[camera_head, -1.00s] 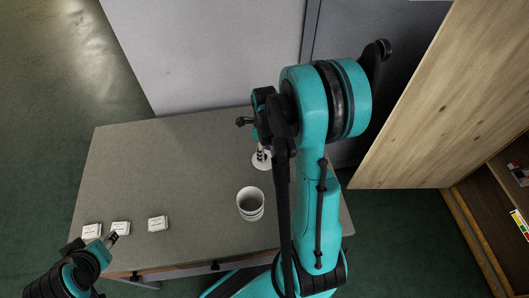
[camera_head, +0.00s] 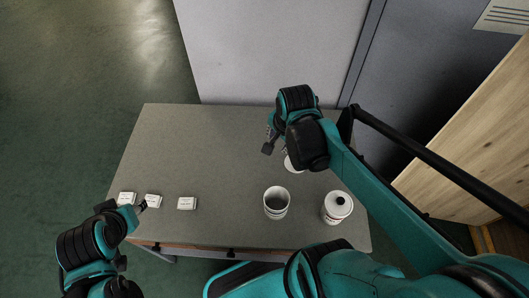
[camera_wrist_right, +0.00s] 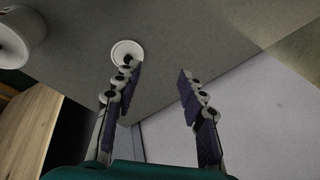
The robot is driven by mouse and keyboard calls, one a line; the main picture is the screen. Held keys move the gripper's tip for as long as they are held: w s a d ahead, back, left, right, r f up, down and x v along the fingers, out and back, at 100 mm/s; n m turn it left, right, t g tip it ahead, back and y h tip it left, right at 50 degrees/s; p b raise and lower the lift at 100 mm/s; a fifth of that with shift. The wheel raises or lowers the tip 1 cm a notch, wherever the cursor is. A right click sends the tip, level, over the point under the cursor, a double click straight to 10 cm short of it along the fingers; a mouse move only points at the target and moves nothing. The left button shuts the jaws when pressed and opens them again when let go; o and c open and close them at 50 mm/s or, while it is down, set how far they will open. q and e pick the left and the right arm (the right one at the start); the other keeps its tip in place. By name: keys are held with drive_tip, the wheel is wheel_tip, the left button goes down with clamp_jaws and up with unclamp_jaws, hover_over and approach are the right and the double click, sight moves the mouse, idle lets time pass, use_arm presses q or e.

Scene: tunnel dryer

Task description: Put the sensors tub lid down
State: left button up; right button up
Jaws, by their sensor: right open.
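A round white lid (camera_head: 292,166) with a dark knob lies on the table, partly hidden by my right gripper in the head view. An open white tub (camera_head: 276,207) stands nearer me. A second white tub (camera_head: 336,212) with its lid on stands to its right. I cannot read which is the sensors tub. My left gripper (camera_head: 142,206) is by the small cards; its jaw opening is unclear.
Several small white labelled blocks (camera_head: 187,203) lie along the table's front left. The grey table (camera_head: 200,140) is clear in the middle and back left. A pale panel (camera_head: 270,50) stands behind it, and a wooden cabinet (camera_head: 475,130) is at the right.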

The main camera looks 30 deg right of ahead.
drive_tip(key=s+a+r+n+t, duration=0.2)
drive_tip(key=a+n, duration=0.5)
drive_tip(key=n, duration=0.7)
drive_tip(key=shift+s+a+r+n+t+y, duration=0.15)
drive_tip(key=shift+s+r+n+t+y, duration=0.2)
drive_tip(key=shift+s+t, duration=0.5)
drive_tip(key=shift+s, duration=0.15)
